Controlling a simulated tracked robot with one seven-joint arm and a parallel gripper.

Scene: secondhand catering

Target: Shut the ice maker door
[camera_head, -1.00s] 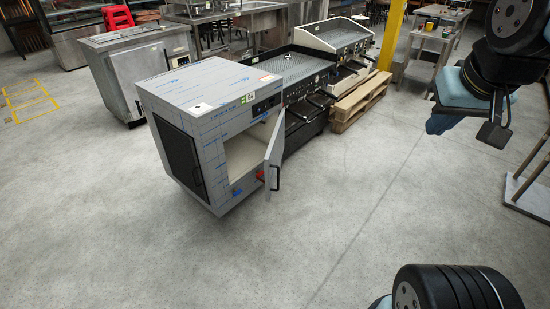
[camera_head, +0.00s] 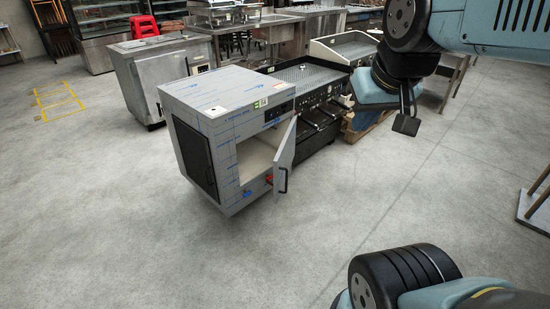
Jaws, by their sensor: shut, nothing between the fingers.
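The ice maker (camera_head: 225,110) is a boxy grey cabinet with blue-marked film, standing on the floor left of centre. Its door (camera_head: 285,158) is hinged at the right of the opening and stands ajar, swung out towards me. A dark vertical handle (camera_head: 283,180) is on the door. The pale inside (camera_head: 255,155) shows through the gap. My gripper (camera_head: 407,124) appears as a small dark end below my arm at the upper right. It is shut and empty, apart from the door and to its right in the picture.
Black griddle units (camera_head: 312,95) stand close behind and right of the ice maker. A steel counter (camera_head: 165,70) is at the back left. A pallet (camera_head: 365,120) lies partly behind my arm. The floor (camera_head: 150,250) in front is clear.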

